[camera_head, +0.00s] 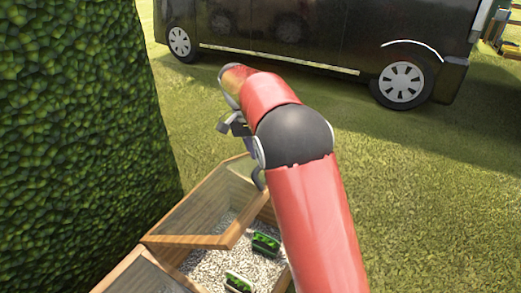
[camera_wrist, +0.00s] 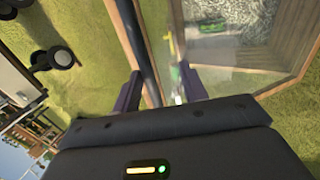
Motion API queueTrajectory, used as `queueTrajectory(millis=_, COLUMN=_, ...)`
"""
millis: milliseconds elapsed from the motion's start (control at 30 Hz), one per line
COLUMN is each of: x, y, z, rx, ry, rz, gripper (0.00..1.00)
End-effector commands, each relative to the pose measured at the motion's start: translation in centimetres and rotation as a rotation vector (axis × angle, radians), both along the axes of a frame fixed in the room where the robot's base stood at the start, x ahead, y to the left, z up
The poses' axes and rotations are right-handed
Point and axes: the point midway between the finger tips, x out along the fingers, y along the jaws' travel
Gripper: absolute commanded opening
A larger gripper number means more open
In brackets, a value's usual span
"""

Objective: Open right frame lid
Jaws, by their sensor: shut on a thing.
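The right frame lid, a glass pane in a wooden border (camera_head: 188,241), stands tilted up over a wooden planter box, leaving its gravel partly exposed. My gripper (camera_head: 246,152) is at the lid's far right edge in the head view, partly hidden by my red arm. Glass lies to the right of the bar. The exact contact is hard to see.
Green items (camera_head: 265,243) in small trays sit on the gravel (camera_head: 212,262). Another wooden frame (camera_head: 140,275) adjoins at lower left. A tall hedge (camera_head: 75,130) stands close on the left. A black van (camera_head: 320,40) is parked behind; open grass lies right.

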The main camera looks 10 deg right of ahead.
Motion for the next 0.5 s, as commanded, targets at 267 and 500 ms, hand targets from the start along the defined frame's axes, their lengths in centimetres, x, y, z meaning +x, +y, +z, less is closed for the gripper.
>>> queueTrajectory(millis=267, x=0.6, y=1.0, z=2.3, rx=0.005, ry=-0.001, rz=0.005, gripper=0.36)
queueTrajectory(millis=500, x=1.4, y=2.0, z=5.8, rx=0.002, ry=-0.002, rz=0.002, gripper=0.36)
